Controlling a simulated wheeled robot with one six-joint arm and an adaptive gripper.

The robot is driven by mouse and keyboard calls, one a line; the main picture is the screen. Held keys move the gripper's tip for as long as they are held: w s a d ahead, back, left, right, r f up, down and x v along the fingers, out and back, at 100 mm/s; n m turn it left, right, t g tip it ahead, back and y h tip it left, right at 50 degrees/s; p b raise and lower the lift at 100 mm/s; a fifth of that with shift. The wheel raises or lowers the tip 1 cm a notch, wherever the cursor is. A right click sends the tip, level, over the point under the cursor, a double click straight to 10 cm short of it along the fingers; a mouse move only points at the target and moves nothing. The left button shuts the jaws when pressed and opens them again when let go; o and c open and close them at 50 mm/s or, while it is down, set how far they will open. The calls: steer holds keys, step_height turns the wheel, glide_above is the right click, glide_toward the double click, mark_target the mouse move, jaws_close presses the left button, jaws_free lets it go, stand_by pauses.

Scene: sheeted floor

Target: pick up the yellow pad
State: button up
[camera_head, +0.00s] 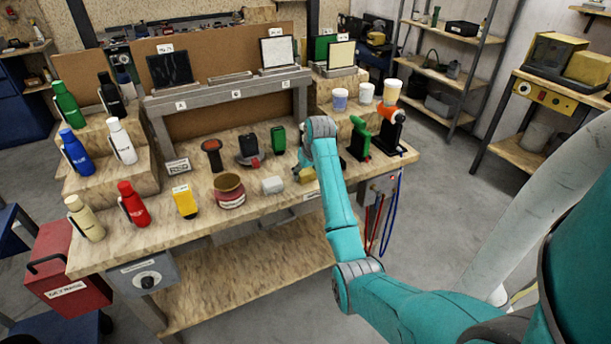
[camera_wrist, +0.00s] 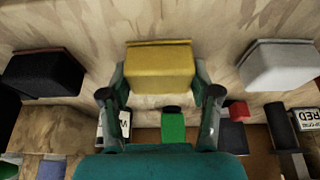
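The yellow pad is a small block near the front edge of the wooden workbench. In the wrist view the yellow pad (camera_wrist: 160,68) lies between the two fingers of my gripper (camera_wrist: 161,82), one on each side. The fingers are spread wide, and I see no clear grip on the pad. In the head view only part of the yellow pad (camera_head: 305,176) shows beside my teal arm. My fingers are largely hidden by the arm there.
A white block (camera_head: 272,186) sits left of the pad in the head view. A black block (camera_wrist: 42,73) lies on its other side in the wrist view. A brown round container (camera_head: 229,190), a yellow-and-black item (camera_head: 184,202) and several bottles stand farther left. Cups (camera_head: 340,99) stand behind.

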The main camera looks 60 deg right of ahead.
mark_target(305, 170)
step_height(305, 170, up, 10)
stand_by(0.7)
steer(key=o, duration=0.5)
steer(key=c, duration=0.4)
steer(key=shift+o, duration=0.2)
steer(key=shift+w, duration=0.15)
